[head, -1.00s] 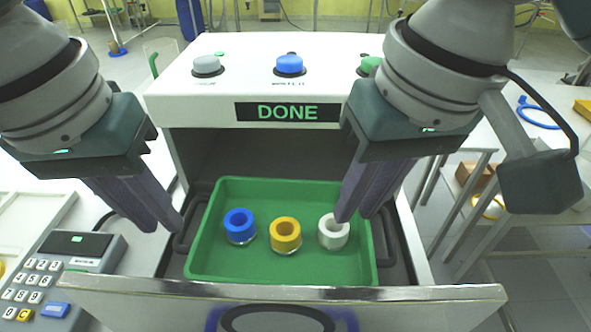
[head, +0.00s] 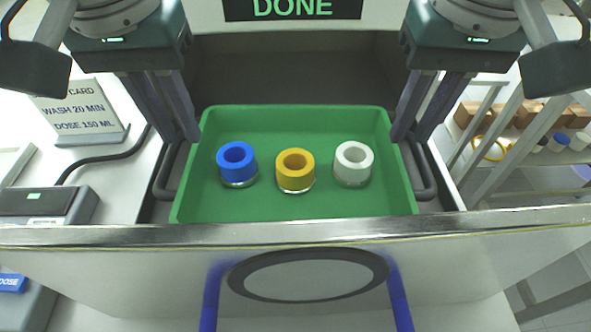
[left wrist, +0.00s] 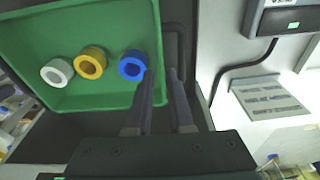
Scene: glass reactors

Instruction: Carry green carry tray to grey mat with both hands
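The green carry tray (head: 300,209) sits in the pulled-out drawer of the machine, with a dark handle on each side. It holds a blue-ringed vial (head: 237,163), a yellow-ringed vial (head: 295,169) and a white-ringed vial (head: 353,163), all upright. My left gripper (head: 188,138) is at the left handle (head: 165,172). In the left wrist view its fingers (left wrist: 158,128) are apart, with the handle (left wrist: 174,42) in line with the gap. My right gripper (head: 410,138) is open at the right handle (head: 424,172). Contact with the handles is unclear. No grey mat shows.
The drawer front (head: 300,237) runs across the near side. The machine's DONE display (head: 292,8) is above the drawer. A card stand (head: 85,112) and keypad device (head: 45,205) are at left. A shelf rack with vials and boxes (head: 530,113) is at right.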

